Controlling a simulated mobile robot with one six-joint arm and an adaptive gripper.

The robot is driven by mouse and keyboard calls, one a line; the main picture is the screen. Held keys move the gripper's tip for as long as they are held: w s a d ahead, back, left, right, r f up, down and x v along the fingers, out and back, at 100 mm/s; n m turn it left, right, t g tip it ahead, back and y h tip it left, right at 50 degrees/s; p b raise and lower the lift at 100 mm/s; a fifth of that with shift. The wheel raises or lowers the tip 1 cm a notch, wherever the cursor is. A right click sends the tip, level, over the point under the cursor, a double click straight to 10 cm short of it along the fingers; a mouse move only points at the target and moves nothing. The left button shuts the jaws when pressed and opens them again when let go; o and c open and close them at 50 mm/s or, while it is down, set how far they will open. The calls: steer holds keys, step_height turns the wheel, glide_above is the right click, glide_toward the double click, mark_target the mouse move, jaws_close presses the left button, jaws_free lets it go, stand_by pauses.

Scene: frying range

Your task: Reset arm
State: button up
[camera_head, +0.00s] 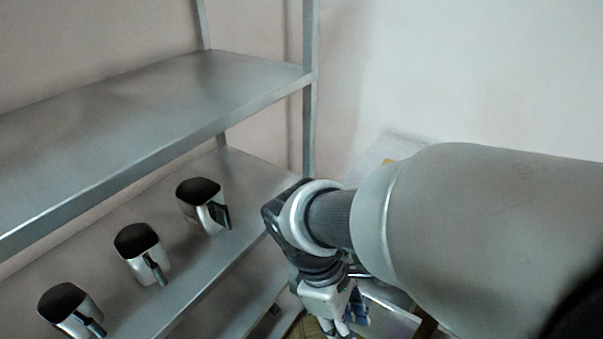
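My arm reaches in from the right side of the head view and bends down at the wrist. My gripper (338,325) hangs below the wrist at the bottom middle, beside the front edge of the metal shelving. Its fingertips are small and partly cut off by the lower picture edge, so I cannot tell whether they are apart or together. I see nothing clearly held in it.
A metal shelf unit (150,105) fills the left. Its lower shelf holds three metal jugs with handles (203,205), (142,252), (70,309) in a row. The upper shelf is empty. A pale surface (378,152) lies behind my arm, near the white wall.

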steer(key=s+d+r+m+t+y, duration=0.3)
steer(key=d+r+m+t, duration=0.3)
steer(key=m, duration=0.7)
steer(key=shift+s+r+y, duration=0.4)
steer(key=shift+s+r, duration=0.15)
steer(key=shift+r, duration=0.8)
